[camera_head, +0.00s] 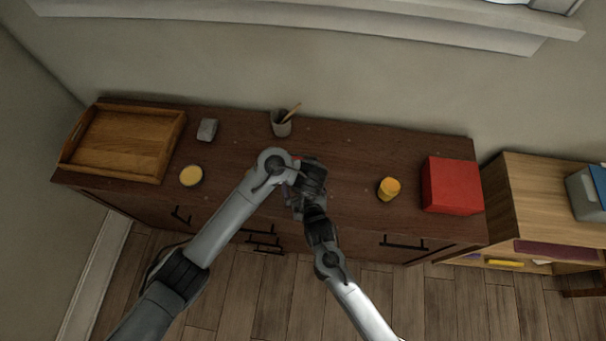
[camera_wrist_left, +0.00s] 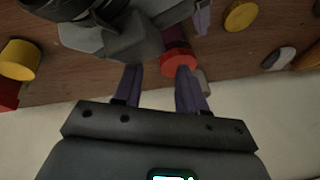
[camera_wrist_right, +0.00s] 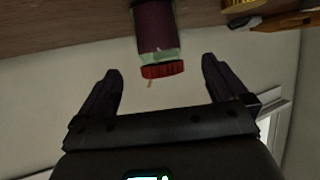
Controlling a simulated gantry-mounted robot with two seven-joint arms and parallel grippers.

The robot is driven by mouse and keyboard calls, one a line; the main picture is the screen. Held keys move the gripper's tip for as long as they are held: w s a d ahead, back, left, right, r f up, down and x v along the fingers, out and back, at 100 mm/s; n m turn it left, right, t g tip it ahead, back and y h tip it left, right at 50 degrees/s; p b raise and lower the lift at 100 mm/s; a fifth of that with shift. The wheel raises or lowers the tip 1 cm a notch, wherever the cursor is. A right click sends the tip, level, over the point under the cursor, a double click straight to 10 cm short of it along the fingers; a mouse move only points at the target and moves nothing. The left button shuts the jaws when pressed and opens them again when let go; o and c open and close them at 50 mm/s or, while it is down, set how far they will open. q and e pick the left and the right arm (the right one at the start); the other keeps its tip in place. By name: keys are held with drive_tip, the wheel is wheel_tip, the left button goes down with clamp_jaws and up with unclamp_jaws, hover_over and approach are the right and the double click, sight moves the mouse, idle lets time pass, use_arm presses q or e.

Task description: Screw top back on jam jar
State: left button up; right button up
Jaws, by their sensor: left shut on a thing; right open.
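The jam jar (camera_wrist_right: 157,28), with dark purple contents, shows in the right wrist view, its red lid (camera_wrist_right: 163,70) at its mouth. I cannot tell whether the lid is threaded. The red lid also shows in the left wrist view (camera_wrist_left: 178,58), partly overlapped by a left finger. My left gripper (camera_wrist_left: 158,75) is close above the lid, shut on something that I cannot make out. My right gripper (camera_wrist_right: 162,72) is open and empty, with jar and lid beyond its fingertips. In the head view my arms hide most of the jar; a bit of red lid (camera_head: 297,158) shows.
A grey cup (camera_head: 281,127) with a wooden stick stands behind. A yellow cylinder (camera_head: 388,190) and red box (camera_head: 452,185) are to the right. A yellow disc (camera_head: 191,176), grey block (camera_head: 207,130) and wooden tray (camera_head: 122,142) are left. My grippers are close together.

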use_arm(q)
drive_tip(key=shift+a+r, duration=0.2)
drive_tip(key=shift+a, duration=0.15)
drive_tip(key=shift+c, duration=0.6)
drive_tip(key=shift+w+d+r, duration=0.1)
use_arm(e)
drive_tip(key=v, duration=0.6)
drive_tip(key=shift+d+f, duration=0.2)
drive_tip(key=shift+s, duration=0.1)
